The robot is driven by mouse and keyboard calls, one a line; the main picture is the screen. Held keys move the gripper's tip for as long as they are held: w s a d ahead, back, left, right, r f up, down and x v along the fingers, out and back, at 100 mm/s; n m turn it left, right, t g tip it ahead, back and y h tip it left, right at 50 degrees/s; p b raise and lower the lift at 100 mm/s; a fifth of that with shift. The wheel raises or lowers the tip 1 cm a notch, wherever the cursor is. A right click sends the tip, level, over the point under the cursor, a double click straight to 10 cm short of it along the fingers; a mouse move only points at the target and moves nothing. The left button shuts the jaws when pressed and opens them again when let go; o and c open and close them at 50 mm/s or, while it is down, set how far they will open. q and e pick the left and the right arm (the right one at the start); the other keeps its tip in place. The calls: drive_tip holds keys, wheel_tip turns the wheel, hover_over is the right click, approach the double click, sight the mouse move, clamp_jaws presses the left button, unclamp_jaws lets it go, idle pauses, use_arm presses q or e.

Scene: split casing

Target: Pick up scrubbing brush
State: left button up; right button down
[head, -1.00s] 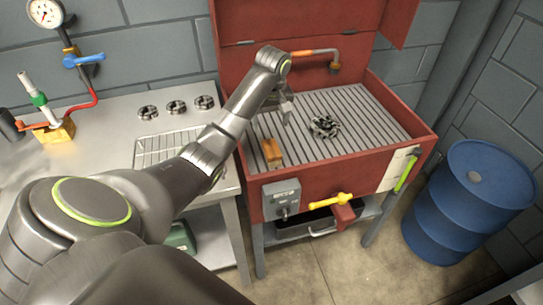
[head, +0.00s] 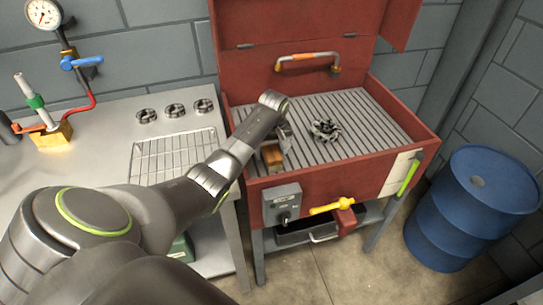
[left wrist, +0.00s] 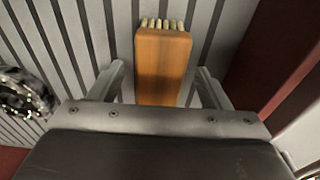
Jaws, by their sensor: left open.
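The scrubbing brush (head: 272,156) has an orange-brown wooden block body. It rests on the slatted floor of the red washing cabinet, near the left wall, partly hidden by my left gripper (head: 284,140) in the head view. In the left wrist view the brush (left wrist: 163,60) lies between the two fingers of my left gripper (left wrist: 160,85), with pale bristle tufts at its far end. The fingers stand apart on either side of it, with gaps. Its near end is hidden by the gripper body. My right gripper is not in view.
A dark metal gear-like part (head: 325,131) lies on the slats (head: 365,115) right of the brush; it also shows in the left wrist view (left wrist: 20,92). The red cabinet (head: 330,178) has raised walls. A steel bench with a wire rack (head: 170,157) stands left, a blue barrel (head: 468,205) right.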

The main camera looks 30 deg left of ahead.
use_arm(q)
drive_tip(key=shift+w+f, duration=0.1)
drive_tip(key=shift+f, duration=1)
drive_tip(key=shift+a+f, duration=0.1)
drive_tip(key=c, duration=1.1)
